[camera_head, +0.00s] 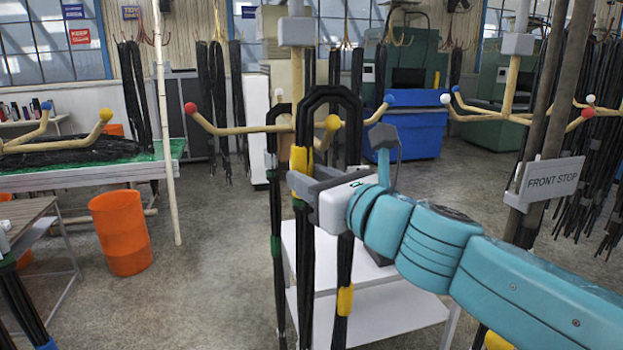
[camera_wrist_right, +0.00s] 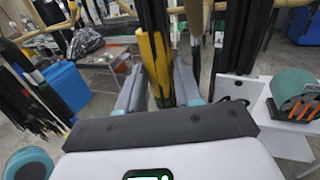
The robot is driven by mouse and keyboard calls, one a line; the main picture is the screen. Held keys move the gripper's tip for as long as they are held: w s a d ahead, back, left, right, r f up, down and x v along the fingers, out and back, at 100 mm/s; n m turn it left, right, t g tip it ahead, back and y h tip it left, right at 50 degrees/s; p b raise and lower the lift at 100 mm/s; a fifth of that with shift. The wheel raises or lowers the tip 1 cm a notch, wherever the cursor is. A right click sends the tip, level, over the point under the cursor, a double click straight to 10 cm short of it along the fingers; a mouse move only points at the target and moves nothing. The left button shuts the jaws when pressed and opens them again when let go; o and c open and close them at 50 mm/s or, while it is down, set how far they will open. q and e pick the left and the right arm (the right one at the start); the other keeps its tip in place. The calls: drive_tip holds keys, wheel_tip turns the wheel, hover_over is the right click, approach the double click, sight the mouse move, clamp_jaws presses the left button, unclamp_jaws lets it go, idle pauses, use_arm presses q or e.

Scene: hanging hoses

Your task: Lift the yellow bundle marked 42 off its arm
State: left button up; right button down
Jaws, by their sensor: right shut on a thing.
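A black hose bundle with yellow bands (camera_head: 301,160) hangs over a yellow arm with a yellow ball tip (camera_head: 333,122) on the stand in the middle of the head view. No number 42 can be read on it. My right gripper (camera_head: 305,180) is shut on one strand of this bundle, near the upper yellow band and below the hanging arm. In the right wrist view the yellow-banded hose (camera_wrist_right: 156,62) stands between the two jaws (camera_wrist_right: 160,92). The bundle's top loop still lies over the arm. The far fingertip is partly hidden. My left gripper is not in view.
Another black bundle with green bands (camera_head: 276,248) hangs close beside on the left. Arms with red (camera_head: 190,108) and blue (camera_head: 389,98) balls spread to both sides. A white table (camera_head: 375,315) stands beneath.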

drive_tip(key=s+d, duration=0.2)
drive_tip(key=s, duration=0.6)
drive_tip(key=s+d, duration=0.3)
drive_tip(key=s, duration=0.5)
drive_tip(key=shift+d+p, duration=0.2)
drive_tip(key=shift+p, duration=0.15)
idle(0.6)
drive_tip(key=shift+w, duration=0.15)
drive_tip(key=w+a+b, duration=0.1)
drive_tip(key=w+a, duration=0.1)
drive_tip(key=w, duration=0.5)
drive_tip(key=shift+w+a, duration=0.15)
drive_tip(key=shift+a, duration=0.1)
drive_tip(key=shift+r, duration=0.1)
